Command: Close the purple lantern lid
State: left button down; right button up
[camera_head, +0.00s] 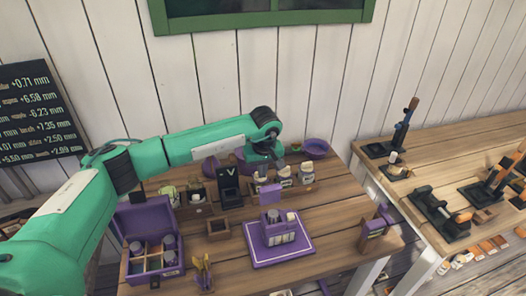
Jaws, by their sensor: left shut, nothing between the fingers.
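What looks like the purple lantern (281,232) stands upright on a purple square mat (262,256) in the middle of the wooden table. A flat purple panel (270,195), apparently its lid, stands raised at its back edge. My left gripper (276,163) is at the end of the green arm, over the back of the table, behind and above the lantern and apart from it. It is shut and holds nothing; its fingertips are small and partly hidden by the wrist. My right gripper is out of view.
An open purple box (150,243) with compartments stands at the left. A black stand (229,185), small jars (306,172) and a purple bowl (317,146) line the back. A second table with tools (440,212) lies further right.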

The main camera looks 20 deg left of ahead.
aim_at(270, 194)
pick_arm(q)
jog(key=s+d+p, duration=0.1)
jog(key=s+d+r+p, duration=0.1)
jog(key=s, duration=0.1)
jog(key=shift+s+d, duration=0.1)
jog(key=shift+s, duration=0.05)
dwell(0.5)
